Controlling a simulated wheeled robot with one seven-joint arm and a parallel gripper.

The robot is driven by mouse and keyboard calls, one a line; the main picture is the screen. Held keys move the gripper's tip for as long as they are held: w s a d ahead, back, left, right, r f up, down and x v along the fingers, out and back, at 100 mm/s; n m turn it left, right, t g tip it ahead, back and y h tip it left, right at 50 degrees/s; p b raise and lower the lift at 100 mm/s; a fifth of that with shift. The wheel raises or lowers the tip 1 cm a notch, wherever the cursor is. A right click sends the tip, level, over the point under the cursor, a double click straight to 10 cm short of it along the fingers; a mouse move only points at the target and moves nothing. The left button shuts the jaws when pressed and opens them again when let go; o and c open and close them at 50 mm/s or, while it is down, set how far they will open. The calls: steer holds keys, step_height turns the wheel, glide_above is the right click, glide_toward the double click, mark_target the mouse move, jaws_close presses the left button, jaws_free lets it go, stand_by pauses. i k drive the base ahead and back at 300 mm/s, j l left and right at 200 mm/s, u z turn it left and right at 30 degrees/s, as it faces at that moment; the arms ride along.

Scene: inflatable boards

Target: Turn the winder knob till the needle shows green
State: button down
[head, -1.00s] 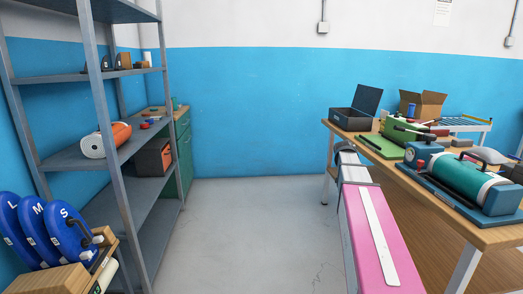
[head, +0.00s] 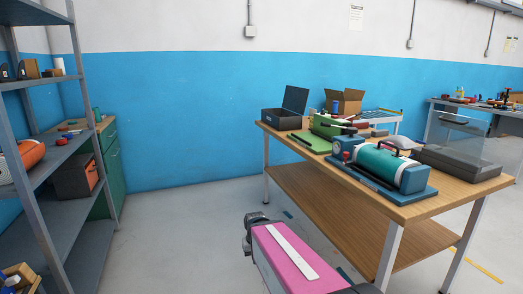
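A teal machine (head: 385,166) with a white-banded cylinder lies on a blue base on the wooden table (head: 463,192), right of centre in the head view. A small round dial (head: 346,156) with red near it sits at its left end. Its needle and colours are too small to read, and I cannot pick out a winder knob for certain. A pink body with a white strip, seemingly my own arm, rises from the bottom edge in front of the table. Its dark far end is low and well short of the machine. I cannot make out gripper fingers there.
A green machine (head: 328,125), an open black case (head: 283,118) and a cardboard box (head: 345,100) stand further back. A clear-lidded grey case (head: 455,155) is on the right. A metal shelf (head: 55,138) stands left. Floor (head: 185,230) between shelf and table is clear.

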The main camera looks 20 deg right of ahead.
mark_target(352, 132)
steer(key=i+l+z, duration=0.1)
steer(key=z, duration=1.2)
steer(key=i+l, duration=0.05)
